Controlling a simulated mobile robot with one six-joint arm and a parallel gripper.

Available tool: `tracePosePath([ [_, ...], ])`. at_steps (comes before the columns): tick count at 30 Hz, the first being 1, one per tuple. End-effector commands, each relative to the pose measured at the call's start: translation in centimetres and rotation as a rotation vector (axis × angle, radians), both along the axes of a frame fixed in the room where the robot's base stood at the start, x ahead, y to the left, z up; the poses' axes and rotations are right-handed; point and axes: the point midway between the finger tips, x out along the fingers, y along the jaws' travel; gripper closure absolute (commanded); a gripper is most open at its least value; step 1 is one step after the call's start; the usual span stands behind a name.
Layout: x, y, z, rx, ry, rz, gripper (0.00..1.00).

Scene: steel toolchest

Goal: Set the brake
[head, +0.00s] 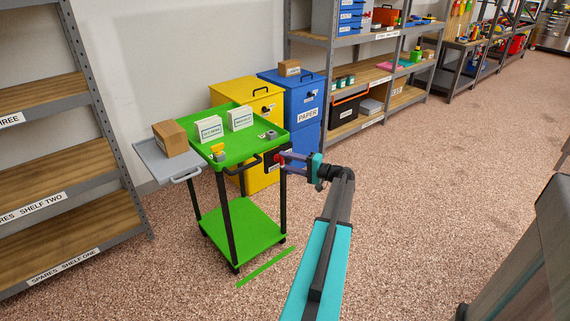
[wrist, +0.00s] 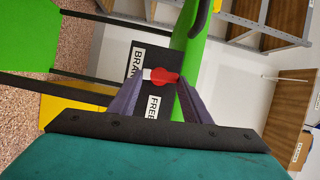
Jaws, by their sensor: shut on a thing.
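A green cart (head: 240,243) stands on the floor with a black brake plate on its side near the handle. In the wrist view the plate (wrist: 137,62) carries two labels, one partly hidden starting "BRA" and one partly hidden reading "FREE". A brake lever with a red knob (wrist: 165,77) sits on the plate. My gripper (wrist: 156,84) has its purple fingertips on either side of the red knob, shut on it. In the head view my gripper (head: 284,157) reaches the cart's right corner, and the lever's exact position is too small to tell.
The cart's top holds two white card boxes (head: 239,118), a yellow item and a grey piece. A brown box (head: 170,138) rests on the grey side shelf (head: 163,164). Yellow (head: 262,180) and blue bins (head: 303,112) stand behind. Open floor lies to the right.

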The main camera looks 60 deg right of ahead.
Motion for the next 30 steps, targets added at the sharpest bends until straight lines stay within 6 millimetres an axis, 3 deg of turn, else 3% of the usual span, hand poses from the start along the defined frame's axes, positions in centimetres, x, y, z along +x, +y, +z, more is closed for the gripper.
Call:
tracePosePath([
  [20,0.11,0.40,-0.32,0.090,-0.027,0.010,0.79],
  [21,0.11,0.40,-0.32,0.090,-0.027,0.010,0.53],
  [24,0.09,0.33,-0.29,0.089,-0.027,0.008,0.38],
  [30,0.02,0.17,-0.21,0.088,-0.029,0.004,0.38],
])
